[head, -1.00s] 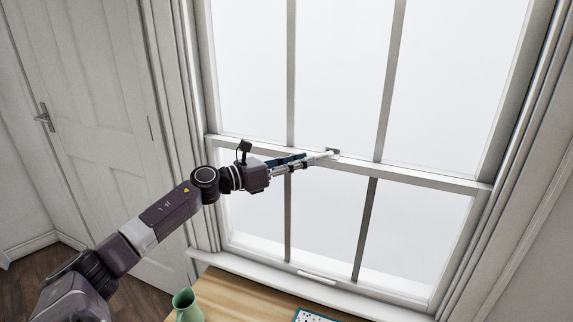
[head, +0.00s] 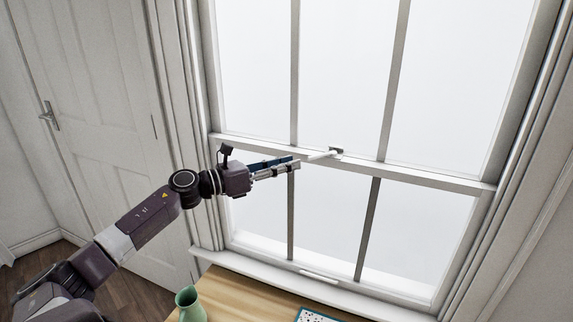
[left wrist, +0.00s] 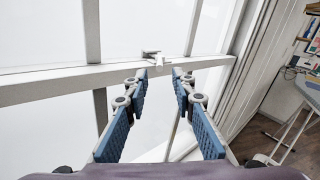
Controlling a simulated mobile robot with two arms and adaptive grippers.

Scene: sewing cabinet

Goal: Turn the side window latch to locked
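The side window latch (head: 336,151) is a small grey mount with a white lever, on the window's horizontal middle rail. In the head view its lever points left along the rail. It also shows in the left wrist view (left wrist: 152,56), just beyond my fingertips. My left gripper (head: 297,163) is left of the lever, with a small gap. In the left wrist view its blue-padded fingers (left wrist: 160,76) are apart with nothing between them. My right gripper is in no view.
The window's middle rail (head: 430,175) and thin vertical bars surround the latch. Below are a wooden table (head: 240,292), a green vase (head: 189,303) and a speckled board (head: 312,315). A white door (head: 95,120) stands at left. A shelf of books (left wrist: 314,35) shows at right in the left wrist view.

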